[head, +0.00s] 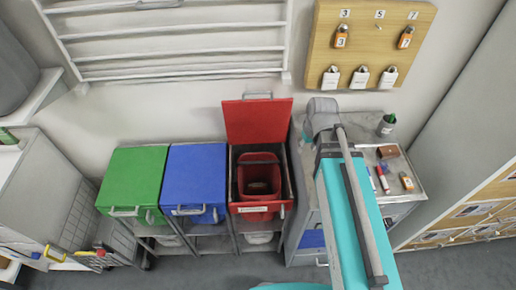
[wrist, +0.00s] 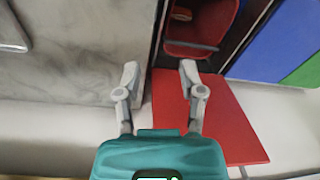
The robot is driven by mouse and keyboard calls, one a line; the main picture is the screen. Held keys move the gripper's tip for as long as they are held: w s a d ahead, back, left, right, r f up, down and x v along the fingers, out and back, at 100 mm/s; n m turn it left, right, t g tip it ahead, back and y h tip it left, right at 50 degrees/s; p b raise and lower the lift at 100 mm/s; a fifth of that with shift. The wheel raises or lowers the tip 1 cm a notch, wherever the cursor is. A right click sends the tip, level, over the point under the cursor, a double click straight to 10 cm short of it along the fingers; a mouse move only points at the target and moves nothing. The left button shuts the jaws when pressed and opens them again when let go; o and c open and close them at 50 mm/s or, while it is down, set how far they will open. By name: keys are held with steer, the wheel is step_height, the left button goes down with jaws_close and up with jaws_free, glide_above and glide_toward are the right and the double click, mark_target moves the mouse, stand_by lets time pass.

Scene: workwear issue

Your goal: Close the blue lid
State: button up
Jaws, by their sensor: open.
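The blue lid (head: 195,172) lies flat and shut over its bin between the green and red ones, its handle at the front edge. It also shows in part in the wrist view (wrist: 262,52), at the upper right. The red lid (head: 257,120) stands raised against the wall; in the wrist view it is the red panel (wrist: 222,122) beside my gripper. My gripper (wrist: 160,78) is open and empty, its right finger over or close to the red lid; contact cannot be told. In the head view my fingers cannot be made out.
The red bin's opening (head: 260,178) shows a red bucket inside. The green lid (head: 136,178) is shut. A counter (head: 408,172) with small items stands at the right, partly behind my arm. A white rack (head: 170,42) and a wooden key board (head: 372,48) hang on the wall.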

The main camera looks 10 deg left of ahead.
steer(key=s+d+m, duration=0.3)
steer(key=d+m, duration=0.2)
steer(key=d, duration=0.7)
steer(key=shift+s+f+m+g+h, duration=0.25)
steer(key=shift+f+m+g+h, duration=0.05)
steer(key=shift+g+h, duration=0.1)
steer(key=shift+a, duration=0.15)
